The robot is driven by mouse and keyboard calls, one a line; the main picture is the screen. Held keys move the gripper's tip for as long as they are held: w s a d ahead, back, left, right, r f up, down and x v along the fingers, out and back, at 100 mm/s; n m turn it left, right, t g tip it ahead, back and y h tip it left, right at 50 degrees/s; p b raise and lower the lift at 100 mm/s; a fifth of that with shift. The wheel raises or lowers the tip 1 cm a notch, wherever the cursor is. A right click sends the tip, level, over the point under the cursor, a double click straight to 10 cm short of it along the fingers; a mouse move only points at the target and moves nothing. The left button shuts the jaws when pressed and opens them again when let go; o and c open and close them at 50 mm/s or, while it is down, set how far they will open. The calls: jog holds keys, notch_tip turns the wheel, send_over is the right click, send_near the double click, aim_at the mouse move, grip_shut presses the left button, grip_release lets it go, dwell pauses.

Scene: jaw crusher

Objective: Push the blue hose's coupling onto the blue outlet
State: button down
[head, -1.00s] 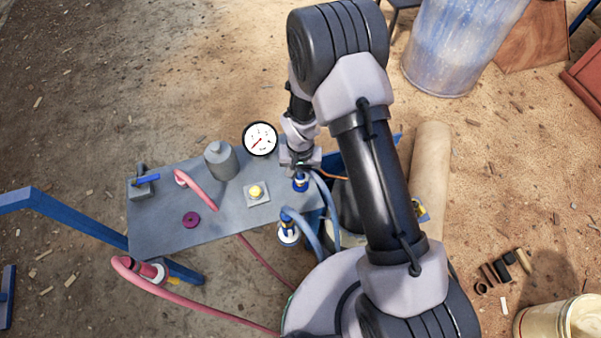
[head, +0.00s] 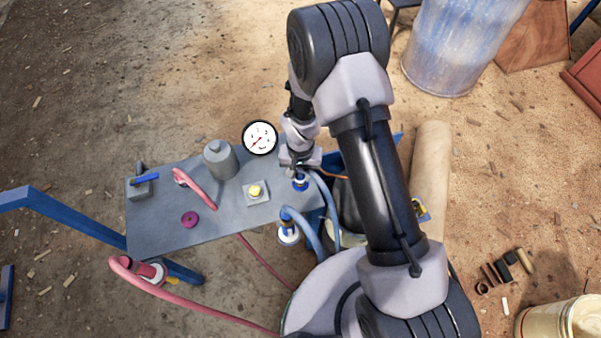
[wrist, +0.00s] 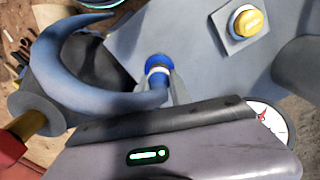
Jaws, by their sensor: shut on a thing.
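My gripper (head: 300,174) is shut at the right end of the grey panel, pointing down onto the blue hose's coupling (head: 300,184). In the wrist view the coupling (wrist: 158,66) is blue with a white ring, and my fingers stand close around it. The blue hose (head: 327,205) curves away to the right and down; it also shows in the wrist view (wrist: 60,70) as a wide loop. The blue outlet cannot be told apart from the coupling under my fingers, so whether they are joined is unclear. A second blue fitting with a white collar (head: 288,234) stands at the panel's front edge.

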jog(key=shift+f, duration=0.2)
jog(key=c, duration=1.1)
grip_release()
notch_tip(320, 180, up, 17)
jog(key=p, duration=0.6)
jog(key=shift+r+p, duration=0.2)
jog(key=shift+p, duration=0.1)
